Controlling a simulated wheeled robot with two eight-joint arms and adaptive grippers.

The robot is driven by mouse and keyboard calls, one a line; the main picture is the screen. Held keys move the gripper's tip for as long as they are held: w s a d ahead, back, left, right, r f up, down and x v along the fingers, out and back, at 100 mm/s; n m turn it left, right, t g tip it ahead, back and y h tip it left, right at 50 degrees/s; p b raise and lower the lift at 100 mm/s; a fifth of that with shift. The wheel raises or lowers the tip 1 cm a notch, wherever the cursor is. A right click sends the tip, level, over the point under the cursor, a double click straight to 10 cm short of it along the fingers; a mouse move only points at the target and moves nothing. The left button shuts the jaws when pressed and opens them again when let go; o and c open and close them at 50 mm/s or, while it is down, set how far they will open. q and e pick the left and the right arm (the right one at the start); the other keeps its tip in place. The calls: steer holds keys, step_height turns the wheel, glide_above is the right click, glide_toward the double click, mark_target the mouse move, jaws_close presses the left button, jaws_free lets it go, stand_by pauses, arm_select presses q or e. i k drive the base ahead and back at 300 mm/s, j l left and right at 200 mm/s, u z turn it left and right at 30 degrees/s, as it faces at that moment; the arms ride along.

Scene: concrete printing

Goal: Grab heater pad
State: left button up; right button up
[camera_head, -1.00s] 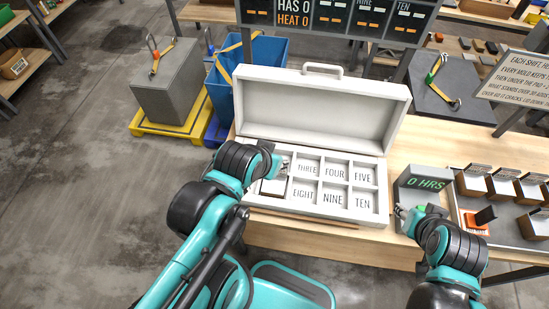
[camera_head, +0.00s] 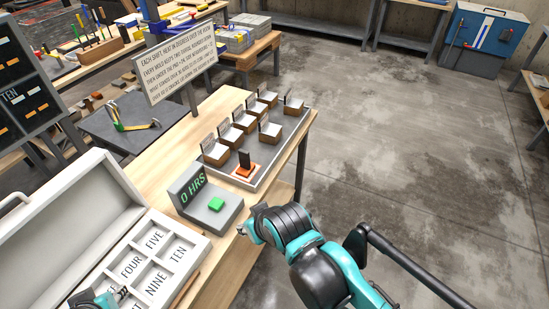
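What looks like the heater pad (camera_head: 245,171) is an orange base with a dark upright piece, at the near end of a grey tray (camera_head: 268,157). My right gripper (camera_head: 242,229) is beside the near edge of the table, below and apart from the pad. Its fingers are too small to tell open from shut. My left gripper (camera_head: 122,293) shows only partly at the bottom left, over the white compartment case (camera_head: 190,241). Its finger state is unclear.
A grey unit with a green button (camera_head: 216,204) and a "0 HRS" display (camera_head: 188,188) stands between case and tray. Several small brown blocks with grey upright plates (camera_head: 215,152) fill the tray. A text sign (camera_head: 180,62) stands behind. Open concrete floor (camera_head: 400,150) lies right.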

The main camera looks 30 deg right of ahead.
mark_target(246, 168)
steer(key=z, duration=0.85)
steer(key=i+l+z, duration=0.1)
steer(key=i+l, duration=0.75)
steer(key=i, duration=0.1)
